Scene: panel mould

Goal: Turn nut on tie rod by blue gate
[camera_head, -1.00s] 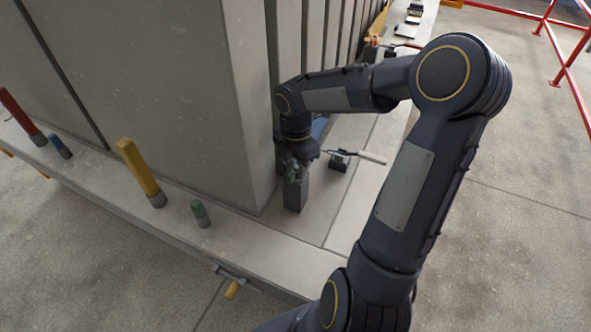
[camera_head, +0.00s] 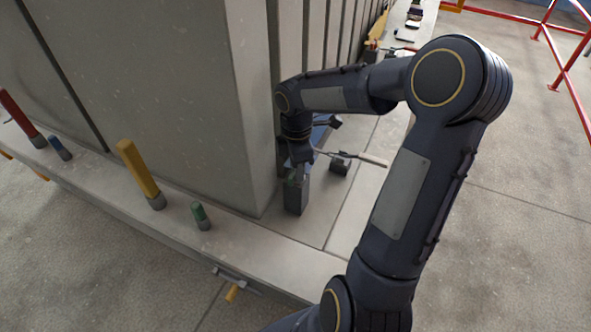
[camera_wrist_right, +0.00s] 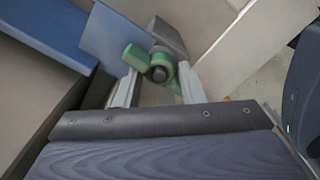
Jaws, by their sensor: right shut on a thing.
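The green nut (camera_wrist_right: 150,58) has wing-like arms and sits around the dark round end of the tie rod (camera_wrist_right: 158,73) in the right wrist view. My right gripper (camera_wrist_right: 155,80) is shut on the green nut, with a finger on either side of it. In the head view my right gripper (camera_head: 296,172) is at the top of a dark grey block (camera_head: 296,197), by the corner of the tall concrete panel, and hides most of the nut. The blue gate (camera_wrist_right: 115,35) is a flat blue plate beside the nut; a blue piece (camera_head: 321,130) shows behind the wrist. My left gripper is not in view.
A small dark block with a pale-handled bar (camera_head: 372,160) lies right of my right gripper. A yellow post (camera_head: 140,172) and a short green peg (camera_head: 201,215) stand on the front ledge. Red railing (camera_head: 572,60) is at the far right.

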